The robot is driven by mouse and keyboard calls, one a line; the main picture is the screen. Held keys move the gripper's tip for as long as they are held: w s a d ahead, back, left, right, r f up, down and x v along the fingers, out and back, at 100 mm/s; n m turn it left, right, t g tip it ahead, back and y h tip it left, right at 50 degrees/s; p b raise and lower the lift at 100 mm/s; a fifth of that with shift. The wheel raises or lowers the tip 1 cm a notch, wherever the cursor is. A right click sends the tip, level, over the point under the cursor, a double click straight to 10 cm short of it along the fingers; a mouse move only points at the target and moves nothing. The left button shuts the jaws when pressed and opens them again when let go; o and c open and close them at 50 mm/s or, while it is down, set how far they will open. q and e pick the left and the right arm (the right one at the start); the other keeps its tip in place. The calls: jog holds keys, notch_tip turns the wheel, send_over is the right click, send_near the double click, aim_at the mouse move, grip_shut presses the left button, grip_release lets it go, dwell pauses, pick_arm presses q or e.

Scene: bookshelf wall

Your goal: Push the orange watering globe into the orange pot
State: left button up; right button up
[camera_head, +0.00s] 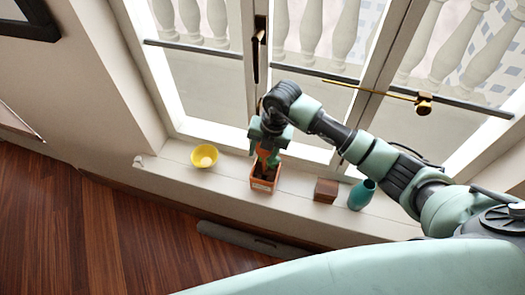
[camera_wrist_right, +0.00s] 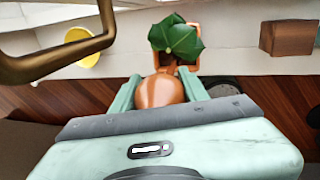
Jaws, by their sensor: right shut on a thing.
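The orange pot (camera_head: 262,185) stands on the white windowsill in the head view. My right gripper (camera_head: 268,150) is above it, pointing down. It is shut on the orange watering globe (camera_wrist_right: 160,91), whose rounded body shows between the fingers (camera_wrist_right: 160,88) in the right wrist view. The globe (camera_head: 273,160) is partly hidden by the gripper in the head view. A green-leaved plant (camera_wrist_right: 176,38) covers much of the pot in the wrist view. I cannot tell how deep the globe's stem is. My left gripper is not in view.
On the sill (camera_head: 228,178), a yellow bowl (camera_head: 204,156) holding a pale round thing stands left of the pot. A brown block (camera_head: 325,190) and a teal vase (camera_head: 361,194) stand to its right.

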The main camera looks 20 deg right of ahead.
aim_at(263, 166)
jog(key=shift+f, duration=0.25)
dwell(0.3)
jog(key=shift+s+d+b+x, duration=0.15)
jog(key=shift+d+b+x, duration=0.05)
jog(key=shift+b+x, duration=0.9)
jog(key=shift+s+d+b+x, duration=0.1)
jog(key=shift+d+b+x, duration=0.1)
jog(key=shift+b+x, duration=0.9)
jog(key=shift+s+d+b+x, duration=0.2)
jog(key=shift+b+x, duration=0.5)
jog(key=shift+x, duration=0.75)
jog(key=shift+d+f, duration=0.1)
jog(key=o, duration=1.9)
jog(key=p+v, duration=0.8)
jog(key=v, duration=0.1)
jog(key=shift+w, duration=0.15)
